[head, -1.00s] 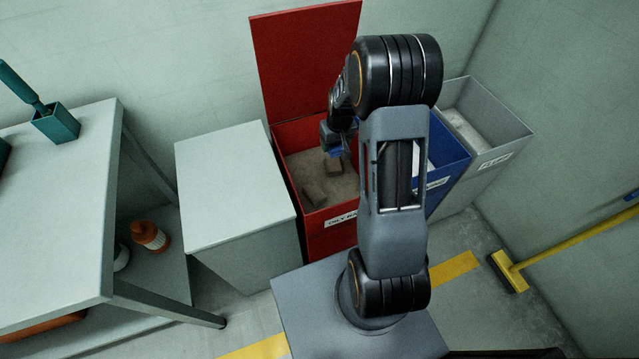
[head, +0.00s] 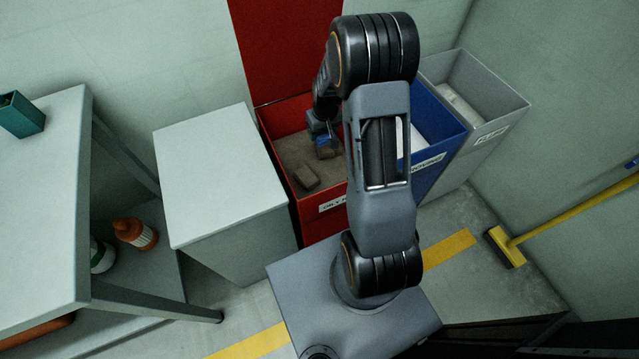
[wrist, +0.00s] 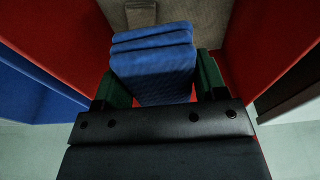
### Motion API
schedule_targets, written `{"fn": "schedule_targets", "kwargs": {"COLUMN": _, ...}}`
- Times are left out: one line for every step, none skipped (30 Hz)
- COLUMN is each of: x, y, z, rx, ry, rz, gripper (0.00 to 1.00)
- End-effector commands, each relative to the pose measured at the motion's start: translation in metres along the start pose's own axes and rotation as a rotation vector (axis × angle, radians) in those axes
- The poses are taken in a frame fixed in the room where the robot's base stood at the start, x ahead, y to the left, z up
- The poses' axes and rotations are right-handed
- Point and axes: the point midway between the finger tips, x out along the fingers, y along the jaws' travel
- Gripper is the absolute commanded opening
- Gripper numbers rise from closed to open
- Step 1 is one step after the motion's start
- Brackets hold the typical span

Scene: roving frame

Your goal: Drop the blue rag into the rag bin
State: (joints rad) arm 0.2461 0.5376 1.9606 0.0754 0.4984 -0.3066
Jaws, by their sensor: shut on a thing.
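The blue rag (head: 326,147) is folded and held in my gripper, inside the outline of the open red rag bin (head: 280,158). In the wrist view the folded rag (wrist: 153,62) sits between the green finger pads of my gripper (wrist: 160,84), which is shut on it. Red bin walls (wrist: 275,45) show on both sides of the rag, with a brownish bottom beyond. The bin's front label starts with "OILY"; my arm hides the rest. I cannot tell how far the rag is above the bottom.
A brown block (head: 305,177) lies in the red bin, whose red lid (head: 285,50) stands raised behind. A blue bin (head: 440,128) and a grey bin (head: 505,98) stand to the right. A pale cabinet (head: 215,180) stands close on the left, beside a workbench (head: 50,190).

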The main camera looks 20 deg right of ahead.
Motion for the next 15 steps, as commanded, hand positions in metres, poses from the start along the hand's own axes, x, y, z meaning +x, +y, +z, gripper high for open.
{"fn": "schedule_targets", "kwargs": {"x": 0.0000, "y": 0.0003, "z": -0.0001, "rx": 0.000, "ry": 0.000, "rz": 0.000, "gripper": 0.43}}
{"fn": "schedule_targets", "kwargs": {"x": -0.0002, "y": 0.0003, "z": -0.0001, "rx": 0.000, "ry": 0.001, "rz": 0.000, "gripper": 0.43}}
{"fn": "schedule_targets", "kwargs": {"x": -0.0005, "y": 0.0003, "z": -0.0001, "rx": 0.001, "ry": 0.000, "rz": 0.000, "gripper": 0.43}}
{"fn": "schedule_targets", "kwargs": {"x": -0.0005, "y": 0.0004, "z": -0.0001, "rx": 0.001, "ry": 0.000, "rz": 0.000, "gripper": 0.43}}
{"fn": "schedule_targets", "kwargs": {"x": -0.0005, "y": 0.0004, "z": -0.0001, "rx": 0.001, "ry": 0.000, "rz": 0.000, "gripper": 0.43}}
{"fn": "schedule_targets", "kwargs": {"x": -0.0006, "y": 0.0004, "z": -0.0001, "rx": 0.001, "ry": 0.000, "rz": 0.000, "gripper": 0.67}}
{"fn": "schedule_targets", "kwargs": {"x": -0.0006, "y": 0.0004, "z": -0.0001, "rx": 0.001, "ry": 0.000, "rz": 0.000, "gripper": 0.70}}
{"fn": "schedule_targets", "kwargs": {"x": -0.0006, "y": 0.0005, "z": -0.0001, "rx": 0.001, "ry": 0.000, "rz": 0.000, "gripper": 0.73}}
{"fn": "schedule_targets", "kwargs": {"x": -0.0006, "y": 0.0005, "z": -0.0001, "rx": 0.001, "ry": 0.000, "rz": 0.000, "gripper": 0.77}}
{"fn": "schedule_targets", "kwargs": {"x": -0.0006, "y": 0.0005, "z": -0.0001, "rx": 0.001, "ry": 0.000, "rz": 0.000, "gripper": 0.80}}
{"fn": "schedule_targets", "kwargs": {"x": -0.0006, "y": 0.0005, "z": -0.0001, "rx": 0.001, "ry": 0.000, "rz": 0.000, "gripper": 0.83}}
{"fn": "schedule_targets", "kwargs": {"x": -0.0006, "y": 0.0005, "z": -0.0001, "rx": 0.001, "ry": 0.000, "rz": 0.000, "gripper": 0.86}}
{"fn": "schedule_targets", "kwargs": {"x": -0.0006, "y": 0.0004, "z": -0.0001, "rx": 0.001, "ry": 0.000, "rz": 0.000, "gripper": 0.89}}
{"fn": "schedule_targets", "kwargs": {"x": -0.0006, "y": 0.0004, "z": -0.0001, "rx": 0.001, "ry": 0.000, "rz": 0.000, "gripper": 0.92}}
{"fn": "schedule_targets", "kwargs": {"x": -0.0006, "y": 0.0004, "z": -0.0001, "rx": 0.001, "ry": 0.000, "rz": 0.000, "gripper": 0.95}}
